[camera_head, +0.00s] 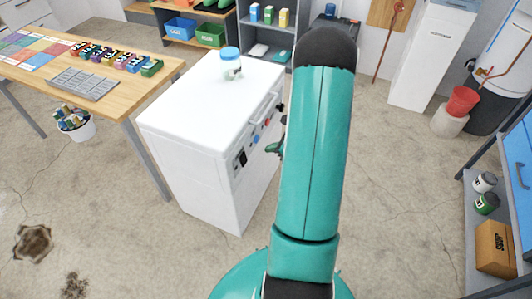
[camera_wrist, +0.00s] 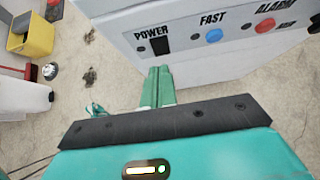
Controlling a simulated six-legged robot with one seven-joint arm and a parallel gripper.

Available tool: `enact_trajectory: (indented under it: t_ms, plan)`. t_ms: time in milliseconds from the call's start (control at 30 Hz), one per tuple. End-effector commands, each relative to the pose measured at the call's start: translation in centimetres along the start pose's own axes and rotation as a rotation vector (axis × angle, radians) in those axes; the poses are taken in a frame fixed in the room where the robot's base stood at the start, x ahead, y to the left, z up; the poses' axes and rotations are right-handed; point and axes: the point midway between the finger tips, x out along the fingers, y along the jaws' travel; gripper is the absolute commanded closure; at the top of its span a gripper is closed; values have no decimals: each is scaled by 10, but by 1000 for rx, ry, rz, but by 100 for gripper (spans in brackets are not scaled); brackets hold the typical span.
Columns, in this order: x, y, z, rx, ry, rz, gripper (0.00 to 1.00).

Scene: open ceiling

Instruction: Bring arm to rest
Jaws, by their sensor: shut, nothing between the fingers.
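My teal arm (camera_head: 312,150) rises through the middle of the head view and hides part of the white machine's right side. Only a small piece of my gripper (camera_head: 273,149) shows beside the arm, in front of the machine's panel. In the wrist view my gripper (camera_wrist: 160,70) has its two green fingers together, with nothing between them. The fingers point toward the white machine (camera_wrist: 215,75), just below its panel edge in the picture. I cannot tell whether they touch it. The panel shows a black POWER switch (camera_wrist: 161,45), a blue FAST button (camera_wrist: 214,35) and a red ALARM button (camera_wrist: 265,25).
A jar with a blue lid (camera_head: 231,60) stands on the white machine. A wooden table (camera_head: 120,98) with a grey rack and several colourful items is at left, a bucket (camera_head: 74,124) below it. A shelf with cans (camera_head: 484,182) stands at right. Floor between is open.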

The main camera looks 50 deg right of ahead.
Motion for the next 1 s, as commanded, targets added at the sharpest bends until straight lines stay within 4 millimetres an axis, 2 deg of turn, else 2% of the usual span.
enact_trajectory:
  t_ms: [133,733,867,1000]
  plan:
    - [-8,0,1,1,0,0,100]
    - [-10,2,3,-5,0,2,100]
    - [-10,13,28,-97,4,39,100]
    - [-14,49,85,-333,17,135,100]
